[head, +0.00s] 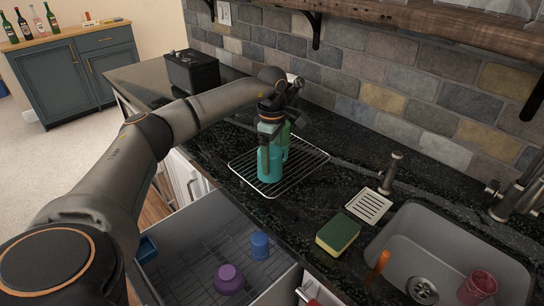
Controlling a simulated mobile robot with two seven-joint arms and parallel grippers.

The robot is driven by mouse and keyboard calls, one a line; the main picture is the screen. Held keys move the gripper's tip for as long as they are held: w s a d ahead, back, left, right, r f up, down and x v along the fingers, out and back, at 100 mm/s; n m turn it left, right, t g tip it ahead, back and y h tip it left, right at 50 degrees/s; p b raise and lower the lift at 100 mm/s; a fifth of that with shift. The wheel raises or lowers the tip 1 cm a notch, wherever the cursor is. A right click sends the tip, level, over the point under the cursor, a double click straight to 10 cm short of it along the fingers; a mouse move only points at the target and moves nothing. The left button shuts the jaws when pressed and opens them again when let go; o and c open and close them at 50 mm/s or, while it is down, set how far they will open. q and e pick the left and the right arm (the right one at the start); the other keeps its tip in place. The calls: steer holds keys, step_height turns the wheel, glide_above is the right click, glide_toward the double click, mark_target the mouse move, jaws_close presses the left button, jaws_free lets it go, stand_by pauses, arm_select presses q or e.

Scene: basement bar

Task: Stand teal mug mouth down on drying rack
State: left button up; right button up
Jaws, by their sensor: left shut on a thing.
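The teal mug (267,166) is at the drying rack (302,173), a wire rack on the dark counter. My left gripper (271,138) comes down from above and is shut on the mug, with fingers over its upper part. The mug looks upright along its axis. The fingers cover its top end, so which end is the mouth is hard to see. Its lower end is at the rack wires; whether it touches them I cannot tell. My right gripper is not in view.
A sponge (338,233) and a white slotted dish (369,206) lie right of the rack, beside the sink (446,247) holding a pink cup (478,287). Below, an open drawer (196,243) holds purple and blue cups. A black box (192,71) stands at the back left.

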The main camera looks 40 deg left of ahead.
arm_select(q)
steer(key=shift+f, duration=0.25)
steer(key=o, duration=1.5)
step_height(320, 180, up, 12)
steer(key=shift+r+b, duration=0.1)
steer(key=shift+b, duration=0.35)
step_height(320, 180, up, 7)
steer(key=p, duration=0.3)
steer(key=shift+r+p, duration=0.2)
steer(key=shift+p, duration=0.1)
steer(key=shift+f, duration=0.1)
